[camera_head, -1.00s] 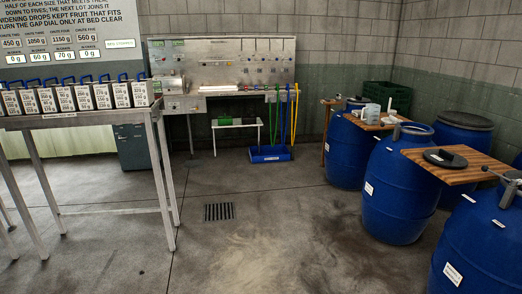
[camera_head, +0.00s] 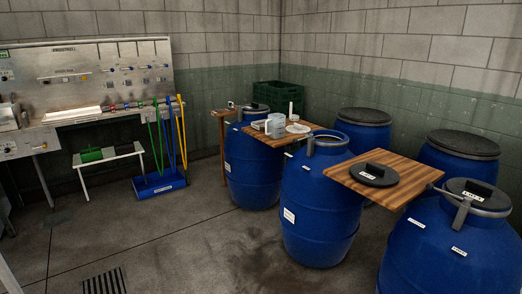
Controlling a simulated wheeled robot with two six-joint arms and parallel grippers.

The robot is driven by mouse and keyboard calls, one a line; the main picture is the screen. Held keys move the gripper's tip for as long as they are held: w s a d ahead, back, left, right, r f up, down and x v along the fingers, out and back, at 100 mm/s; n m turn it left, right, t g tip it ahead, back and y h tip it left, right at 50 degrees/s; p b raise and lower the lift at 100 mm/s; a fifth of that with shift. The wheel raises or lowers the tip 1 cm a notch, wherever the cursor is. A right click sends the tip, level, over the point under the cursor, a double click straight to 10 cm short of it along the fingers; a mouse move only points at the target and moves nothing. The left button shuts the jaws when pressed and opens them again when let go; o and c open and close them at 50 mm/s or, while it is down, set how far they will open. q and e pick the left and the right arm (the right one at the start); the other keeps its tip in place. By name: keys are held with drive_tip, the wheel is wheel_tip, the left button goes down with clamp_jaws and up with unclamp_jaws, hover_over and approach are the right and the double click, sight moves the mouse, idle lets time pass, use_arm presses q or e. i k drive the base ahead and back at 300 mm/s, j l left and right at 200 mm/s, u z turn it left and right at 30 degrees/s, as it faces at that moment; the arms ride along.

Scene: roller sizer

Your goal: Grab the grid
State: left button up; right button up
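A dark slotted floor grate (camera_head: 104,282) lies in the concrete at the bottom left, cut off by the lower edge of the picture. It is the only grid-like thing that I can make out clearly. I cannot tell whether it is the grid the task names. Neither of my grippers is in view.
Blue barrels (camera_head: 318,215) stand along the right, with wooden boards (camera_head: 400,187) between them. A black lid (camera_head: 375,174) lies on one board. A green crate (camera_head: 279,97) is in the corner. A steel bench (camera_head: 20,143) and a blue broom stand (camera_head: 160,187) are left. The middle floor is clear.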

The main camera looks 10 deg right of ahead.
sight(298, 128)
drive_tip(key=i+l+z, duration=0.1)
drive_tip(key=i, duration=0.95)
drive_tip(key=i+l, duration=0.15)
drive_tip(key=i, duration=0.9)
drive_tip(key=i+z, duration=0.2)
drive_tip(key=i, duration=0.35)
drive_tip(key=i+j+z, duration=0.2)
drive_tip(key=i, duration=0.3)
